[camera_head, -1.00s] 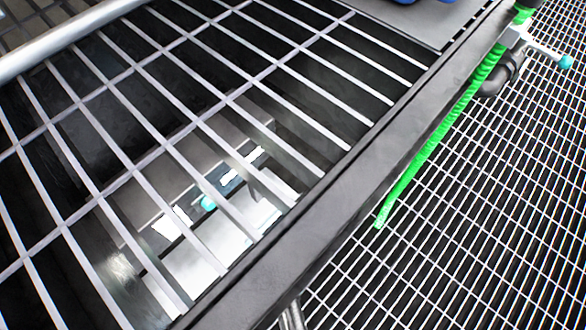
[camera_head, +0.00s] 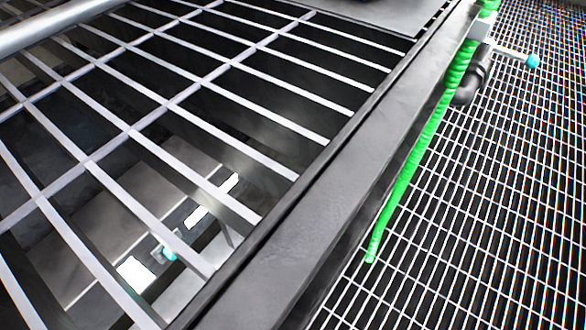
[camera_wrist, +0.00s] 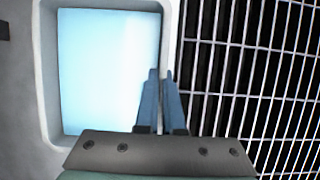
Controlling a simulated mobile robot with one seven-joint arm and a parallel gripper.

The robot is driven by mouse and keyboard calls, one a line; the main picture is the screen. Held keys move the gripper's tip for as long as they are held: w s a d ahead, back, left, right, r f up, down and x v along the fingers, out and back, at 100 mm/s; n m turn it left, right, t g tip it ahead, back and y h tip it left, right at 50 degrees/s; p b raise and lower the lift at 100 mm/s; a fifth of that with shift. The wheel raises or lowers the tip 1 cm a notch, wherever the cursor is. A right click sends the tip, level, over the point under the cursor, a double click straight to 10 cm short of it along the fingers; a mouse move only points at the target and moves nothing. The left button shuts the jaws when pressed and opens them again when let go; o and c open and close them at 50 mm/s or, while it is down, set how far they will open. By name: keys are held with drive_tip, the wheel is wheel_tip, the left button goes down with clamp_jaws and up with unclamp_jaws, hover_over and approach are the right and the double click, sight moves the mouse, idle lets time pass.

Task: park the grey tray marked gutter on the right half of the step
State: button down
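A pale grey tray (camera_wrist: 52,95) with a rounded rim and a bright pale-blue inside fills the left of the wrist view. My gripper (camera_wrist: 161,72) has its two blue fingers close together at the tray's right wall. The left finger lies over the inside and the right finger over the rim, so the fingers look shut on that wall. The near end of the tray is hidden behind my gripper's dark mount. No marking can be read on the tray. The head view does not show my gripper or the tray clearly, and I cannot pick out the step.
In the head view a raised metal grating (camera_head: 130,130) ends at a dark beam (camera_head: 325,195). A green coiled hose (camera_head: 415,160) hangs along it, near a black pipe elbow (camera_head: 466,92). Finer floor grating (camera_head: 500,190) lies open at right. A grey tube (camera_head: 60,25) crosses upper left.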

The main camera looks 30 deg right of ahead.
drive_tip(key=shift+w+r, duration=0.1)
drive_tip(key=c, duration=1)
unclamp_jaws()
drive_tip(key=shift+f, duration=0.2)
drive_tip(key=shift+c, duration=0.2)
drive_tip(key=shift+r, duration=0.1)
drive_tip(key=p+v, duration=0.8)
drive_tip(key=v, duration=0.4)
drive_tip(key=shift+p, duration=0.35)
